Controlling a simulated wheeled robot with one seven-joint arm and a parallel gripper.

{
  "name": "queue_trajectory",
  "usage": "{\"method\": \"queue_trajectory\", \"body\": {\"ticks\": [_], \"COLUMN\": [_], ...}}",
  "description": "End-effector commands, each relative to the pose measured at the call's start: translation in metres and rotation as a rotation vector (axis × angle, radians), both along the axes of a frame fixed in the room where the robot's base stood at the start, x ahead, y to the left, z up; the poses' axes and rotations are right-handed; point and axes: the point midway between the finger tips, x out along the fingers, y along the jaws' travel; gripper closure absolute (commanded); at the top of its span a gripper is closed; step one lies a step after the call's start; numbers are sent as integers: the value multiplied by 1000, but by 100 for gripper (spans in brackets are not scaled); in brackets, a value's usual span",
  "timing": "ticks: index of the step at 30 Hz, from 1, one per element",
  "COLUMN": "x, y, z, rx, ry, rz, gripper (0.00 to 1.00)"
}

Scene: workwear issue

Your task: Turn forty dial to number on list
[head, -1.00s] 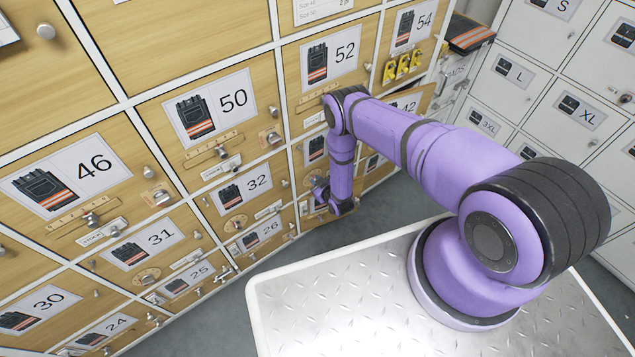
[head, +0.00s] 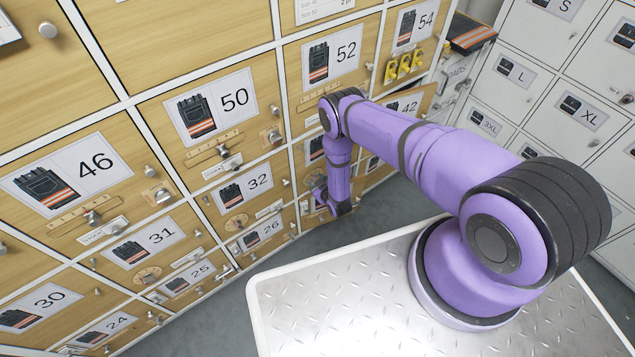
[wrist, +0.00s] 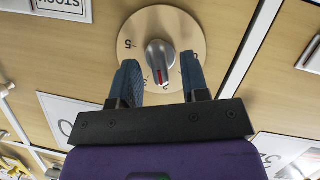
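In the wrist view a round wooden dial (wrist: 198,32) with printed numbers is set on a wooden door. Its metal knob (wrist: 160,54) has a red mark pointing down in the picture. A "5" shows at the dial's left; the numbers at the bottom are partly hidden. My gripper (wrist: 159,72) is open, one blue finger on each side of the knob, with gaps visible. The door's number label (wrist: 62,118) is upside down and mostly hidden. A white paper (head: 318,10) with small size lines shows at the top.
Wooden doors with number labels such as 50 (head: 210,107) and 52 (head: 331,57) fill the left. An open door labelled 42 (head: 407,107) stands beside my arm. White lockers (head: 535,60) stand at the right. Grey floor (head: 225,315) is free below.

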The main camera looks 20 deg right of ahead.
Motion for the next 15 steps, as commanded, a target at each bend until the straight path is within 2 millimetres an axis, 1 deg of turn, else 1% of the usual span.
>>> {"method": "queue_trajectory", "body": {"ticks": [8,11,15], "x": [-2,-9,-29], "y": [0,-2,-5], "z": [1,3,11], "rx": [0,0,-1], "ry": [1,2,3], "rz": [1,0,0], "gripper": [58,58,58]}}
